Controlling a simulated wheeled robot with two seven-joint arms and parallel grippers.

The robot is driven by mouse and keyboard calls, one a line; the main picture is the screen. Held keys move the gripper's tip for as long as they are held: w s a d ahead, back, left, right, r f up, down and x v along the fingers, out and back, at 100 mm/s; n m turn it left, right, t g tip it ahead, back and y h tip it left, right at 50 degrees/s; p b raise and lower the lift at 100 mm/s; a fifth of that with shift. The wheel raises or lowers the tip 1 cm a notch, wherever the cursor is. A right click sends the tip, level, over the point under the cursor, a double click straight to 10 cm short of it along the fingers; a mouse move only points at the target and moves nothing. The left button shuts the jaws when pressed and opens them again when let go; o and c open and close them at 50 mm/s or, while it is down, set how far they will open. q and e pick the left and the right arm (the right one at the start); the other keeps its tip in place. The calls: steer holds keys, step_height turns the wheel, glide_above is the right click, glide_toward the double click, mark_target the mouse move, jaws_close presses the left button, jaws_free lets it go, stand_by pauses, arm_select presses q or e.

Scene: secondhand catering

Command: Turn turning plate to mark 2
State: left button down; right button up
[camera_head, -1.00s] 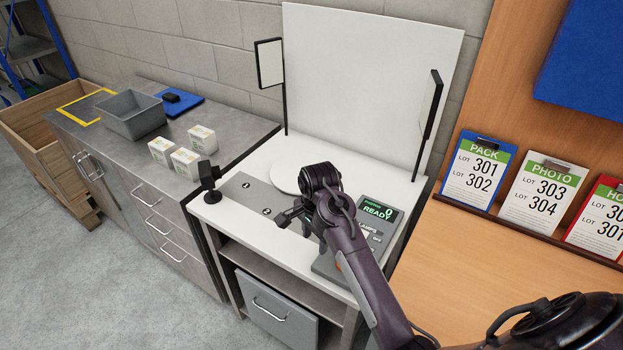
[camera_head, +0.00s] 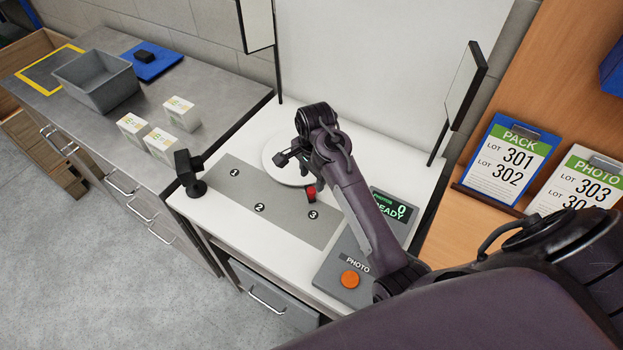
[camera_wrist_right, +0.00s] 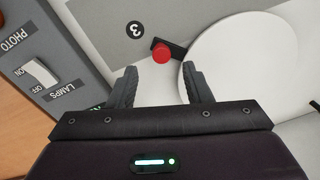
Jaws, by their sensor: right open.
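The turning plate (camera_head: 273,154) is a white round disc on the white table, partly hidden by my right arm in the head view. It also shows in the right wrist view (camera_wrist_right: 245,65). A red knob (camera_head: 311,193) on a short black tab sits at its rim, near mark 3 (camera_head: 313,214); the knob shows in the wrist view too (camera_wrist_right: 162,53). Mark 1 (camera_head: 235,173) and mark 2 (camera_head: 260,207) are on the grey strip. My right gripper (camera_wrist_right: 158,80) is open and empty, its fingertips just short of the knob in that picture. My left gripper is out of view.
A grey control box with an orange button (camera_head: 350,279) stands at the front right. A small black stand device (camera_head: 188,172) is left of the strip. Lamp panels (camera_head: 464,85) flank the white backdrop. White boxes (camera_head: 162,146) and a grey bin (camera_head: 97,80) are on the left counter.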

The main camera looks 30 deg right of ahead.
mark_target(312, 190)
step_height(312, 190, down, 4)
steer(key=shift+w+r+p, duration=0.1)
steer(key=shift+p, duration=0.4)
steer(key=shift+w+d+f, duration=0.1)
steer(key=shift+w+f, duration=0.15)
steer(key=shift+f, duration=0.6)
steer(key=shift+s+r, duration=0.1)
steer(key=c, duration=0.7)
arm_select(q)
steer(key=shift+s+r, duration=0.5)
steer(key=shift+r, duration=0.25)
arm_select(e)
jaws_close()
